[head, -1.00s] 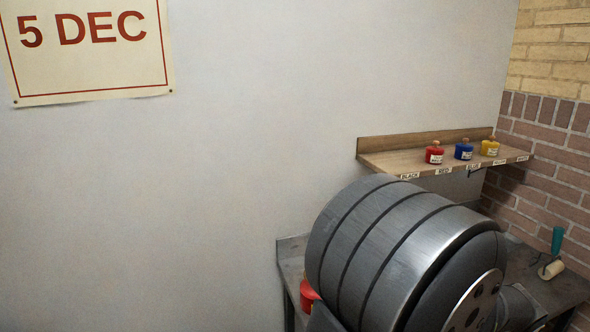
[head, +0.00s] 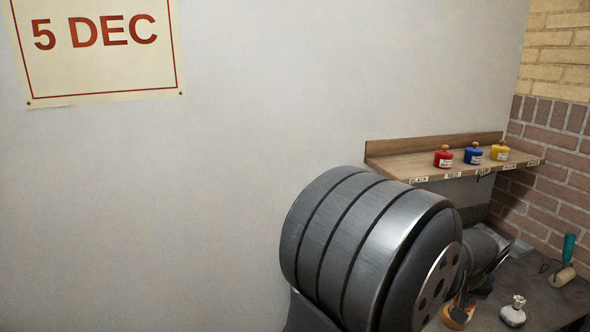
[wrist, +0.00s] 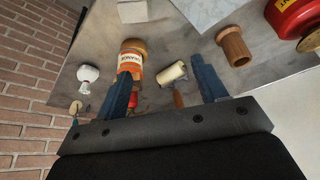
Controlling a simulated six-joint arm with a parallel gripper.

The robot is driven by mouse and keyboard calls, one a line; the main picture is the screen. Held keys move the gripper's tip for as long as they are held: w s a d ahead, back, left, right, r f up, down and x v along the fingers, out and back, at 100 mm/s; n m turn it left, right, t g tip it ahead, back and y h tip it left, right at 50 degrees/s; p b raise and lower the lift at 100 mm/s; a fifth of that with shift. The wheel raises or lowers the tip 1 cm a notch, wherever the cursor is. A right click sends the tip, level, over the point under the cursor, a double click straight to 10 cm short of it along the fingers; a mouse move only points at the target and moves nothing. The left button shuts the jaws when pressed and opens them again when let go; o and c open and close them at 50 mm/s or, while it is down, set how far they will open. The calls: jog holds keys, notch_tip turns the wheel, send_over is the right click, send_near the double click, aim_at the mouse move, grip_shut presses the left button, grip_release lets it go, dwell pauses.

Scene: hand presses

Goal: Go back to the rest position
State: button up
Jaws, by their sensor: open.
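My gripper (wrist: 161,72) shows in the wrist view with its two blue-grey fingers apart and nothing held between them. An orange jar (wrist: 130,62) with a white label and brown top is partly behind the left finger; whether they touch I cannot tell. In the head view, my big grey arm link fills the lower right and hides much of the bench (head: 545,290). The fingers are not clear there. The orange jar shows there only in part, at the bottom beside my arm (head: 457,316).
A wooden shelf (head: 400,165) on the wall holds red (head: 443,158), blue (head: 473,155) and yellow (head: 500,152) jars. Brick wall stands right.

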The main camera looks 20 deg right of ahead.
jog(key=w+a+n+y, duration=0.1)
jog(key=w+a+n, duration=0.2)
jog(key=w+a, duration=0.4)
jog(key=w, duration=0.8)
jog(key=shift+w+r+n, duration=0.25)
jog(key=shift+w+n, duration=0.05)
jog(key=shift+w, duration=0.1)
jog(key=s+d+m, duration=0.2)
jog(key=s+d, duration=0.2)
jog(key=s, duration=0.6)
jog(key=s+d+m+h, duration=0.1)
jog(key=s+d, duration=0.3)
jog(key=s, duration=0.6)
jog(key=shift+f+m, duration=0.35)
jog(key=shift+m, duration=0.35)
jog(key=shift+w, duration=0.1)
